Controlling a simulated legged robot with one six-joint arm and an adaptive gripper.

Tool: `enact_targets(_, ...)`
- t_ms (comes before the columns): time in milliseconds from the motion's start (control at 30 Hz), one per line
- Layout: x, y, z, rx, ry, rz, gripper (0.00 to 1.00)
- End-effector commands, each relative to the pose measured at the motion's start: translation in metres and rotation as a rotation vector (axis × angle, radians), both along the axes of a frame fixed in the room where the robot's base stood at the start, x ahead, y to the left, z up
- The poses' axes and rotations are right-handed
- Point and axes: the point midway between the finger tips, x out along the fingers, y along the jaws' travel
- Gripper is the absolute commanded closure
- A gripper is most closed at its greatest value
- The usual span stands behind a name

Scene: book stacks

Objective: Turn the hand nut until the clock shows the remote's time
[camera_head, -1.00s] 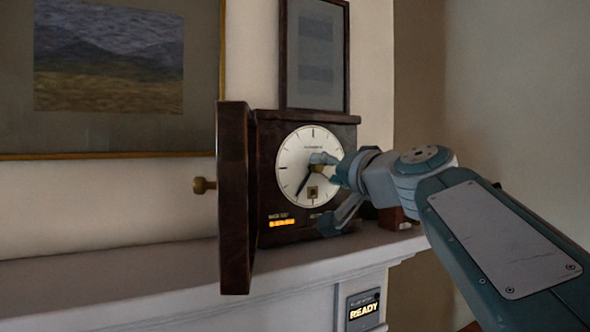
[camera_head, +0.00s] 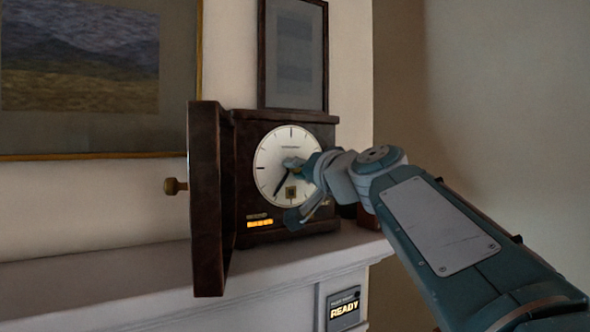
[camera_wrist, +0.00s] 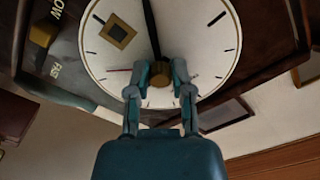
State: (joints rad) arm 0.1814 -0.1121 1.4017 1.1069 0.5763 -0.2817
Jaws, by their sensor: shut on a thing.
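The clock (camera_head: 264,224) is a dark wooden box on the mantel with its door (camera_head: 207,200) swung open to the left. Its white dial (camera_head: 269,150) faces me, and a dark hand points to the lower left. The brass hand nut (camera_wrist: 159,74) is at the dial's centre in the wrist view. My gripper (camera_wrist: 160,70) has its fingers closed on both sides of the nut, and it also shows at the dial in the head view (camera_head: 296,165). The fingers hide part of the hands and dial. No remote can be made out.
A panel reading READY (camera_head: 343,309) is on the mantel front. The white mantel (camera_head: 120,290) runs along the wall. A framed landscape (camera_head: 80,60) and a dark frame (camera_head: 293,55) are behind. A small brown object (camera_head: 368,217) is right of the clock.

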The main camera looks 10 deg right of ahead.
Motion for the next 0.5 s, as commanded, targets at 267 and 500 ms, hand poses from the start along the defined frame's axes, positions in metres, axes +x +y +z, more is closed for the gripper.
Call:
enact_targets(267, -0.0008, -0.0017, 0.003, 0.051, 0.011, -0.007, 1.0)
enact_targets(500, -0.0008, -0.0017, 0.0029, 0.05, 0.011, -0.007, 0.37)
